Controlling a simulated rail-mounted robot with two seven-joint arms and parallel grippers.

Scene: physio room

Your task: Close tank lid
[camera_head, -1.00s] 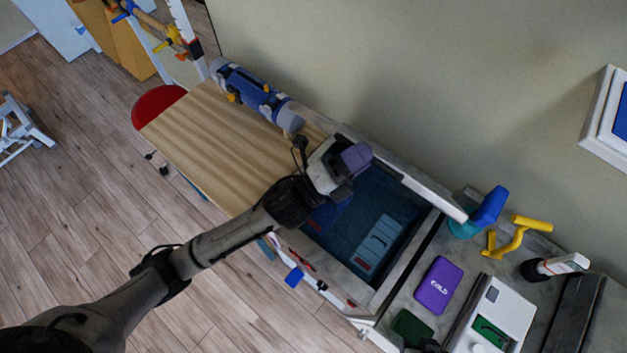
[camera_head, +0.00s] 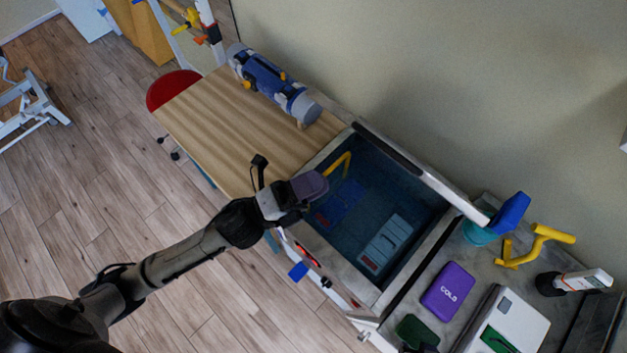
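The tank (camera_head: 372,292) is a grey-rimmed box with a dark blue inside, set beside the wooden tabletop. Its lid (camera_head: 430,178) stands raised along the wall side and shows nearly edge-on, so the tank is open. My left gripper (camera_head: 312,186), with purple fingers, is over the tank's near left rim, apart from the lid. Its fingers are seen from above and the gap between them is hidden. Nothing shows held in it. My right gripper does not show.
Inside the tank lie a yellow bar (camera_head: 340,163) and a grey-blue pack (camera_head: 385,243). A blue roll (camera_head: 272,82) lies on the wooden tabletop (camera_head: 235,125). A purple cold pack (camera_head: 448,290), a white device (camera_head: 508,325) and a yellow handle (camera_head: 540,243) crowd the right counter.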

